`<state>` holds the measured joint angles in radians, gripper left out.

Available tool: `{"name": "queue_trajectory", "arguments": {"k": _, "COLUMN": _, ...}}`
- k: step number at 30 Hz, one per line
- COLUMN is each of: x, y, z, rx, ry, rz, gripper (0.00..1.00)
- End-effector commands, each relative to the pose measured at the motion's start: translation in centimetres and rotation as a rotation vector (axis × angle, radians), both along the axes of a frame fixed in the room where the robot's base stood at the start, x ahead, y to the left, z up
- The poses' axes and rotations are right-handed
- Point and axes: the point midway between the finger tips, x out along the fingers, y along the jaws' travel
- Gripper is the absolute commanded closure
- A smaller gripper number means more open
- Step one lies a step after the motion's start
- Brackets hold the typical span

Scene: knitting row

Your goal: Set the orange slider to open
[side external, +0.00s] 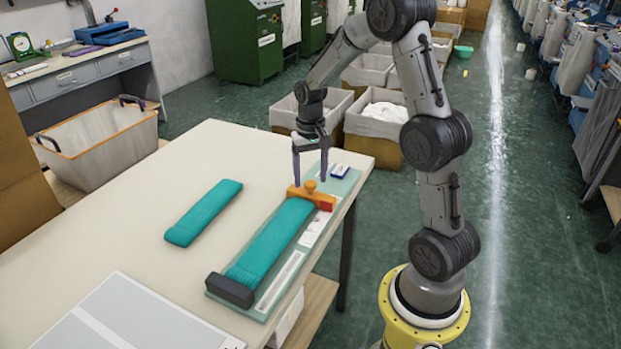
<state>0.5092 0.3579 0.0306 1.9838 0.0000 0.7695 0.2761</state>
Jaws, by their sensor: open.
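The orange slider (297,194) sits across the far end of a teal knitted strip (269,243) on a pale green board (346,183). It has a round knob (310,186) on top and a red patch (326,206) at its right end. A dark block (230,290) lies across the near end of the strip. My gripper (310,181) is open, pointing down, with its two fingers apart on either side of the knob. I cannot tell whether a finger touches the slider. Any open or closed marking is too small to read.
A second teal strip (204,213) lies on the table (150,220) to the left. A grey-white panel (120,318) lies at the near edge. A small blue and white item (340,170) and white labels (314,230) are on the board. The table's right edge is close to the board.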

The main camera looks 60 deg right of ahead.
Motion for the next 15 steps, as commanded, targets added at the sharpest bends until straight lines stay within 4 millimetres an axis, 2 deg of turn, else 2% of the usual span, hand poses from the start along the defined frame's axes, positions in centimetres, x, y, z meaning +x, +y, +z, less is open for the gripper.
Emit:
{"name": "queue_trajectory", "arguments": {"k": 4, "x": -0.04, "y": 0.03, "z": -0.93, "rx": 0.001, "ry": 0.001, "rz": 0.000, "gripper": 0.29}}
{"name": "queue_trajectory", "arguments": {"k": 13, "x": -0.04, "y": 0.02, "z": -1.08, "rx": 0.000, "ry": 0.000, "rz": 0.000, "gripper": 0.29}}
{"name": "queue_trajectory", "arguments": {"k": 15, "x": -0.04, "y": 0.02, "z": -1.07, "rx": 0.000, "ry": 0.000, "rz": 0.000, "gripper": 0.41}}
